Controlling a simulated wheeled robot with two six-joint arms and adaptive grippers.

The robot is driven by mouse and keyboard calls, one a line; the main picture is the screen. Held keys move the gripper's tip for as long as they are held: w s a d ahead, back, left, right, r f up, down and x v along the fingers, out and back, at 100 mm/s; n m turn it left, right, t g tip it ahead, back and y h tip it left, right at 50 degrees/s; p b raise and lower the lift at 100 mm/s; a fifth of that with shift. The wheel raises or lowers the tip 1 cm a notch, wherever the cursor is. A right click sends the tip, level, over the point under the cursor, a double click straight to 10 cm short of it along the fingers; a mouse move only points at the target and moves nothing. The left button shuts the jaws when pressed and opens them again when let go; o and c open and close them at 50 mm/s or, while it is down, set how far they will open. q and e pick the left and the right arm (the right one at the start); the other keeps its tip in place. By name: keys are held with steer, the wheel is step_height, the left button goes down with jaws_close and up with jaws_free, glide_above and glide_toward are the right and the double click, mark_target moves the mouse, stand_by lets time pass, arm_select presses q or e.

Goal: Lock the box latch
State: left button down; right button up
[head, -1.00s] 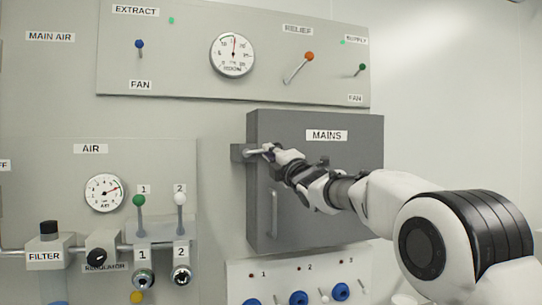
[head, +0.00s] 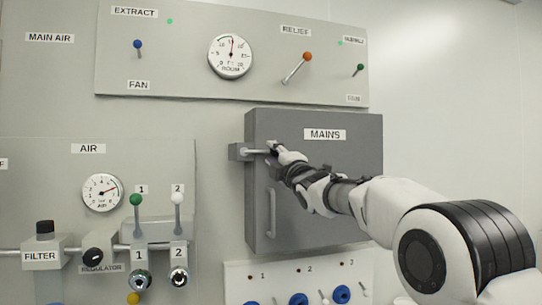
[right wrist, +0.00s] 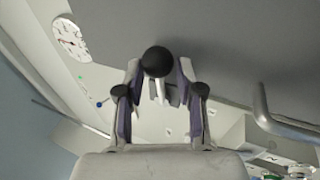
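The grey MAINS box (head: 312,185) hangs on the wall, its door shut against the body as far as I can see. Its latch (head: 256,152) is a pale horizontal bar from a grey bracket (head: 238,151) on the left edge. My right gripper (head: 273,148) is at the bar's right end, partly covering it. In the right wrist view the fingers (right wrist: 160,88) are apart, with a black ball knob (right wrist: 157,61) between and just beyond their tips, closer to the left finger. I cannot tell if they touch it. My left gripper is not in view.
A vertical door handle (head: 271,213) sits below the latch on the box; it also shows in the right wrist view (right wrist: 275,115). The air panel with levers (head: 136,200) is to the left. A fan and relief panel (head: 190,70) is above, a numbered panel (head: 237,275) below.

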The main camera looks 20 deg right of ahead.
steer(key=shift+s+a+f, duration=0.1)
steer(key=shift+s+a, duration=0.1)
steer(key=shift+s, duration=0.05)
steer(key=v, duration=1.1)
steer(key=shift+s+d+f, duration=0.15)
steer(key=shift+s+d, duration=0.05)
steer(key=shift+d, duration=0.15)
